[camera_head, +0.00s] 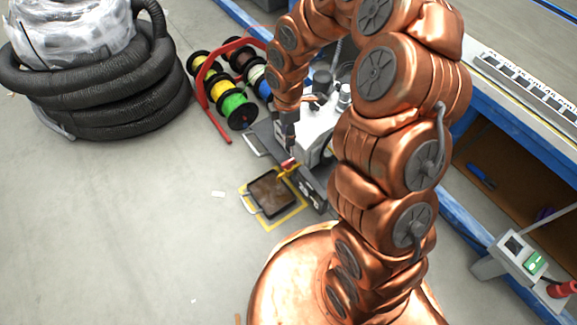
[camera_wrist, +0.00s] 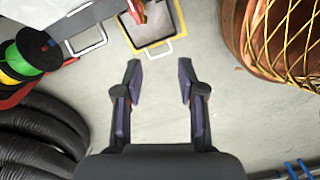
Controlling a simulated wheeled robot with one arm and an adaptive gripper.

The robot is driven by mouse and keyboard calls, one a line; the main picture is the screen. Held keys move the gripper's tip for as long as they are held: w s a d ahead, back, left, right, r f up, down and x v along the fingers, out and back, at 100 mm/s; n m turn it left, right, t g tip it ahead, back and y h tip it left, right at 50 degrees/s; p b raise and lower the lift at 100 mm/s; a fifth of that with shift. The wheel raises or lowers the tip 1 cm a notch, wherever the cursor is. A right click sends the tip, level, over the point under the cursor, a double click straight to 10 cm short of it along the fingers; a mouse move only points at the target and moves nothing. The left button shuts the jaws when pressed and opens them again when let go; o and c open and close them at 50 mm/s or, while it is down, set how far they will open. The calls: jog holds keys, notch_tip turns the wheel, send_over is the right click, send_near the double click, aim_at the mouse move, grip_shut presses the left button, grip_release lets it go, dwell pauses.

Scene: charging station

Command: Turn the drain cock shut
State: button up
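The drain cock appears to be the small red part (camera_head: 288,163) low on the front of a grey-white machine (camera_head: 318,130) in the head view, with a yellow piece beside it. A red part also shows at the top edge of the wrist view (camera_wrist: 136,12), cut off by the frame. A square drip tray (camera_head: 271,194) with a brown inside lies on the floor below it; the tray also shows in the wrist view (camera_wrist: 163,43). My gripper (camera_wrist: 160,68) is open and empty, its two fingers spread apart below the tray in the picture.
Cable reels (camera_head: 236,109) in a red rack stand left of the machine. A coiled black hose (camera_head: 110,118) lies farther left. A blue bench (camera_head: 468,215) is on the right.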

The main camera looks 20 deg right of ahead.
aim_at(288, 161)
jog(key=w+f+n+b, duration=0.1)
jog(key=f, duration=0.3)
jog(key=w+d+f+n+b, duration=0.1)
jog(key=w+f, duration=0.1)
jog(key=f, duration=0.3)
jog(key=w+f+n+b, duration=0.1)
jog(key=f+b, duration=0.1)
jog(key=f, duration=0.3)
jog(key=shift+w+d+f+n, duration=0.15)
jog(key=shift+w+d+n, duration=0.1)
jog(key=shift+n, duration=0.15)
notch_tip(288, 161, down, 7)
jog(key=b, duration=0.3)
jog(key=shift+f, duration=0.2)
grip_shut()
